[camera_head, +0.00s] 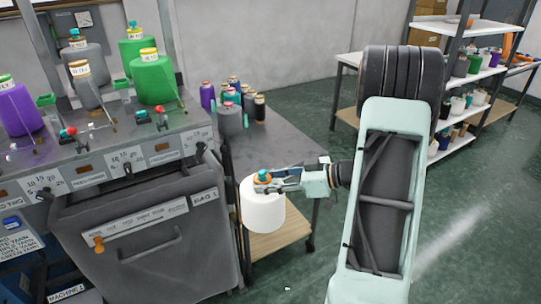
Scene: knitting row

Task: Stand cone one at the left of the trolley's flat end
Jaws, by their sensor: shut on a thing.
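My gripper (270,182) is shut on the top of a white cone (263,211), by its orange and teal tip. The cone hangs upright. In the picture it overlaps the near left edge of the trolley (283,148); I cannot tell whether its base touches anything. No label reading "one" is legible on it. The trolley has a flat grey top, a wooden lower shelf and castors. The grey top is bare on its near and right part.
A grey cone (230,120) and several small coloured spools (259,107) stand on the trolley's far left. The knitting machine (128,160), with green, grey and purple cones on top, stands close on the left. A loaded shelf rack (455,90) is at the back right.

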